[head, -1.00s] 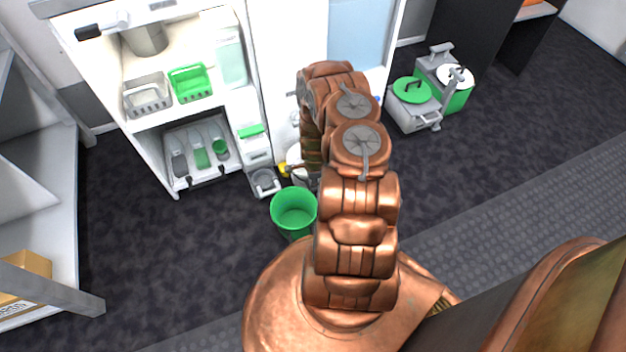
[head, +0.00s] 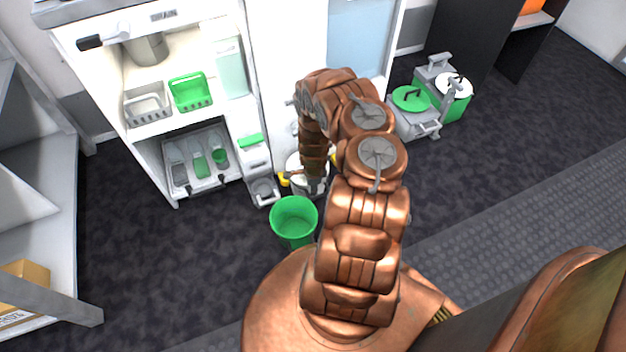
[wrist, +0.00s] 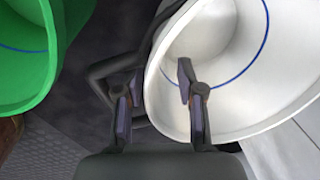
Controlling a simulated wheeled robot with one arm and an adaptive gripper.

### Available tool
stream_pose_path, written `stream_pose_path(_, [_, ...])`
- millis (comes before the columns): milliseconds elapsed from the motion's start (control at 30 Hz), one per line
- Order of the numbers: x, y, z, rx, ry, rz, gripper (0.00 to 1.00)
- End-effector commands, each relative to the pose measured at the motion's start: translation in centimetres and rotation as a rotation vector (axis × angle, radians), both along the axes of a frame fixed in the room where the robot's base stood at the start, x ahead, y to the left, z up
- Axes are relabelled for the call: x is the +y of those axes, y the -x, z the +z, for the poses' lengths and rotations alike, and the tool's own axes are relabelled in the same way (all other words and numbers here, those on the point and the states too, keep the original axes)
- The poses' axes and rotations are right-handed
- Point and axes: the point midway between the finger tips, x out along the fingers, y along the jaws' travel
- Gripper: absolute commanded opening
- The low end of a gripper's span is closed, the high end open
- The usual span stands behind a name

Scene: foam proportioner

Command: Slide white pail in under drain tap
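The white pail (wrist: 225,65) fills the right of the wrist view, its open mouth showing a blue line inside. In the head view the white pail (head: 294,163) is on the floor by the white cabinet, partly hidden behind my arm. My gripper (wrist: 158,85) straddles the pail's near wall, one finger outside and one inside, with a gap between them; it looks open. A dark curved handle (wrist: 98,72) shows beside the outer finger. A small yellow part (head: 284,180) shows left of the pail; I cannot tell whether it is the drain tap.
A green bucket (head: 294,219) stands close in front of the white pail; it also shows in the wrist view (wrist: 22,55). A grey low fixture (head: 264,190) juts out on the left.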

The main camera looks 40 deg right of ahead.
Motion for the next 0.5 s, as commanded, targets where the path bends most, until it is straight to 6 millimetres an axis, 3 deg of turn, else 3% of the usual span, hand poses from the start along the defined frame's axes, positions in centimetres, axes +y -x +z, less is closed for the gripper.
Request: stream_pose_path(500, [0.1,0.3,2.0,0.001,0.001,0.0,0.38])
